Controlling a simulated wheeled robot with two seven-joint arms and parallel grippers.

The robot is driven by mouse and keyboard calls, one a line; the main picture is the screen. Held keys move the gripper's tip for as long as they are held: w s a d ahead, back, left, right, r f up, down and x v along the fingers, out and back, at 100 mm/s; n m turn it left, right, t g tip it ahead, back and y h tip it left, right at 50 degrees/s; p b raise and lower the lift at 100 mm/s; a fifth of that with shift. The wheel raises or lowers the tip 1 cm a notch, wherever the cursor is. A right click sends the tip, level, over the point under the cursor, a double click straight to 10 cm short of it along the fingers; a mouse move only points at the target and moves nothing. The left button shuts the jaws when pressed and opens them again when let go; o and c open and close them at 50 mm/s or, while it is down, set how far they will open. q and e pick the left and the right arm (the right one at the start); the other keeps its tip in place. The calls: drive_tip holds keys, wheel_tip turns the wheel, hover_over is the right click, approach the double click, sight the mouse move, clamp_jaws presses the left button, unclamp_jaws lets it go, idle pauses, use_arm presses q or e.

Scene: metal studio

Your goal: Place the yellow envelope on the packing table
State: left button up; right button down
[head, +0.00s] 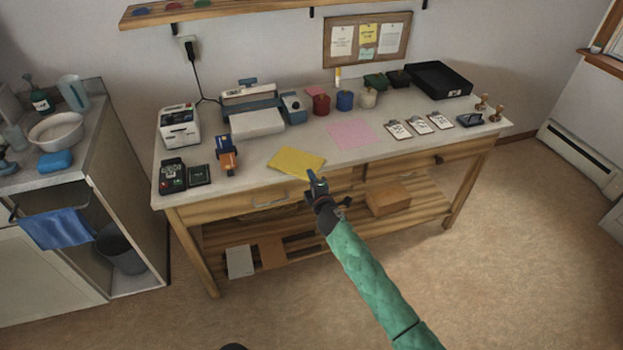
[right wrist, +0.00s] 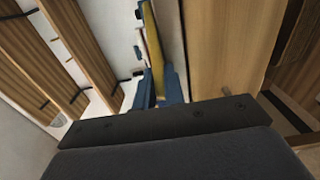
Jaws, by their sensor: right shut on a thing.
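The yellow envelope (head: 297,161) is over the front part of the packing table (head: 260,150), left of the pink sheet. It looks roughly flat; I cannot tell whether it touches the tabletop. My right gripper (head: 317,182) is at the table's front edge, shut on the envelope's near right corner. In the right wrist view the envelope shows edge-on as a yellow strip (right wrist: 158,42) between the blue fingers (right wrist: 163,88). My left gripper is not in view.
A pink sheet (head: 351,134) and several clipboards (head: 418,125) lie to the right. A blue-orange tool (head: 226,154), a card terminal (head: 172,176) and a printer (head: 257,121) stand left and behind. A black tray (head: 438,80) is at the back right.

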drive_tip(key=c, duration=1.5)
unclamp_jaws()
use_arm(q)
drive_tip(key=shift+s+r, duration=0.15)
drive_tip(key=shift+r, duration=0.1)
use_arm(e)
drive_tip(key=shift+r, duration=0.1)
